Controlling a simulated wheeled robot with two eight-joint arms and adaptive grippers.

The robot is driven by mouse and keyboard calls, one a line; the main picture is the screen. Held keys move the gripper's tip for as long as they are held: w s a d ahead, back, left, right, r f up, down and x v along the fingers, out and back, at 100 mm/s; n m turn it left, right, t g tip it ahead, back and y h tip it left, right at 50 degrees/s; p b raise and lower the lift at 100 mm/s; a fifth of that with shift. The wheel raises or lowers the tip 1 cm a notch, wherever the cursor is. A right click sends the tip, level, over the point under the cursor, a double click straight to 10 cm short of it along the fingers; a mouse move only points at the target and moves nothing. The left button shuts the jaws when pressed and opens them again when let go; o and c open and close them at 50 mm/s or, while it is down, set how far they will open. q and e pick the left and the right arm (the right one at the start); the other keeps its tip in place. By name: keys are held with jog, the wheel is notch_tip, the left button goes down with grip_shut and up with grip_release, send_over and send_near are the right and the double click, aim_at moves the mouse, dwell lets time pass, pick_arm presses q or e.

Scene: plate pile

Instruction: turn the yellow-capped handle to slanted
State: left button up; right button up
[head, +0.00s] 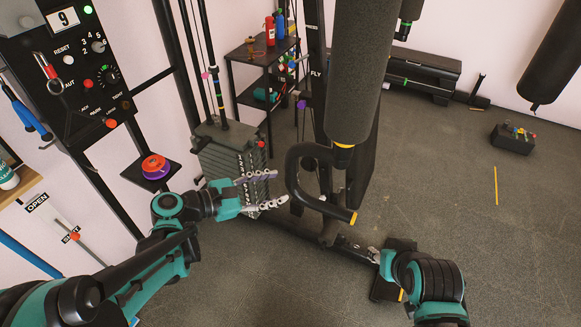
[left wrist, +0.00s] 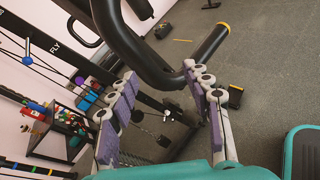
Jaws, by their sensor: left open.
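The yellow-capped handle (head: 328,206) is a thick black bent bar on the weight machine. Its lower arm points right and slightly down in the head view, ending in a yellow cap (head: 353,217). My left gripper (head: 281,187) is open, with its fingertips just left of the handle's bend. In the left wrist view the handle (left wrist: 207,51) crosses beyond the purple-padded open fingers (left wrist: 160,74), its yellow cap at the upper right. Nothing is held between the fingers; I cannot tell whether they touch the handle. My right gripper (head: 374,256) is low, near the machine's base, its fingers partly hidden.
A large dark padded cylinder (head: 367,70) stands above the handle. A numbered weight stack (head: 232,160) is behind my left gripper. A control panel (head: 72,60) is at the left. Open floor (head: 450,190) lies to the right.

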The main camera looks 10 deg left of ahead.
aim_at(285, 166)
pick_arm(q)
jog(key=r+n+h, duration=0.1)
jog(key=w+a+n+t, duration=0.1)
jog(key=a+r+n+h, duration=0.1)
jog(key=n, duration=0.1)
jog(key=shift+w+r+t+h, duration=0.3)
jog(key=shift+w+r, duration=0.05)
jog(key=shift+w, duration=0.05)
jog(key=b+x, duration=0.1)
jog(key=x, duration=0.6)
jog(key=shift+w+d+b, duration=0.1)
jog(key=shift+d+b, duration=0.05)
jog(key=shift+b, duration=0.25)
jog(key=shift+c, duration=0.2)
grip_shut()
